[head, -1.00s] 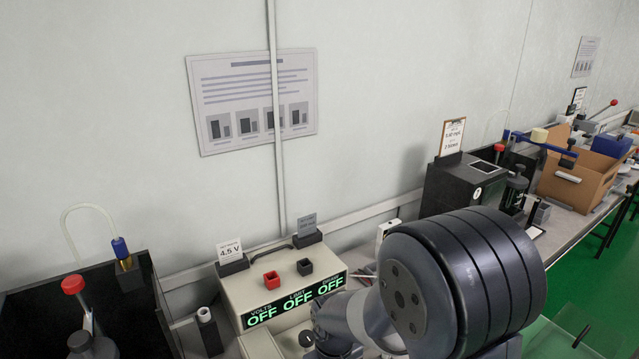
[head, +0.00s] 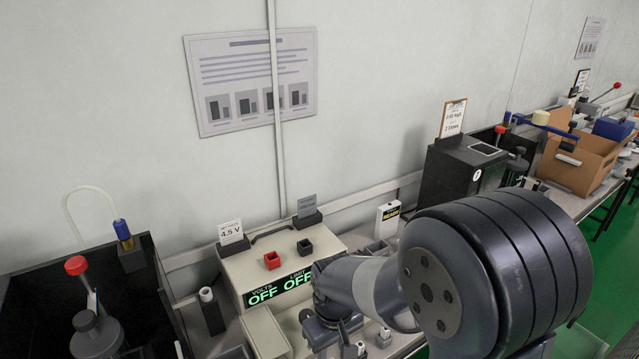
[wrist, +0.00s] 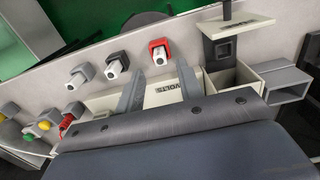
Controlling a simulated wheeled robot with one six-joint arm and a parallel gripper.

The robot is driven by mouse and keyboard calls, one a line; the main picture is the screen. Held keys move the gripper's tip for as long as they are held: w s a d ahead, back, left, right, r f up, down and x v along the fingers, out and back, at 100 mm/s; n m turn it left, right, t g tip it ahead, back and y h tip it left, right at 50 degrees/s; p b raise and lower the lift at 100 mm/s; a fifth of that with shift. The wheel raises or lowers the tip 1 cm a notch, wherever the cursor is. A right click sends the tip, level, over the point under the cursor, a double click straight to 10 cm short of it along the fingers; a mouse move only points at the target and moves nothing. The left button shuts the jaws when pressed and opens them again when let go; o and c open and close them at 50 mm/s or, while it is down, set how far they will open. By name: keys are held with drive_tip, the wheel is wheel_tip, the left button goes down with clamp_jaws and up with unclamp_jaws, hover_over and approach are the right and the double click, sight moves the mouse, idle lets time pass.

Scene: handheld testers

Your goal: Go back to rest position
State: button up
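My gripper (wrist: 160,78) shows in the wrist view with its two grey fingers apart and nothing between them. A pale panel marked VOLTS lies behind the gap. In the head view my arm reaches in front of the cream power supply (head: 238,277), whose VOLTS and LIMIT displays read OFF. The arm covers the right part of its front. The fingertips cannot be made out clearly in the head view.
A black open box (head: 30,290) with a red-topped lever stands at the left. A black tester (head: 452,172) with a clipboard and a cardboard box (head: 600,160) stand along the bench at the right. The wall is behind.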

wheel_tip(320, 180, down, 6)
drive_tip(key=shift+r+b, duration=0.1)
drive_tip(key=shift+b, duration=0.3)
wheel_tip(320, 180, up, 11)
drive_tip(key=p, duration=0.1)
drive_tip(key=s+a+p, duration=0.3)
drive_tip(key=a+p, duration=0.4)
drive_tip(key=a, duration=0.3)
wheel_tip(320, 180, down, 10)
drive_tip(key=shift+w+d+r, duration=0.1)
drive_tip(key=shift+d+r, duration=0.05)
drive_tip(key=shift+r, duration=0.05)
drive_tip(key=r, duration=0.4)
drive_tip(key=shift+w+a+b, duration=0.2)
drive_tip(key=shift+b, duration=0.1)
drive_tip(key=shift+r, duration=0.55)
drive_tip(key=shift+w, duration=0.1)
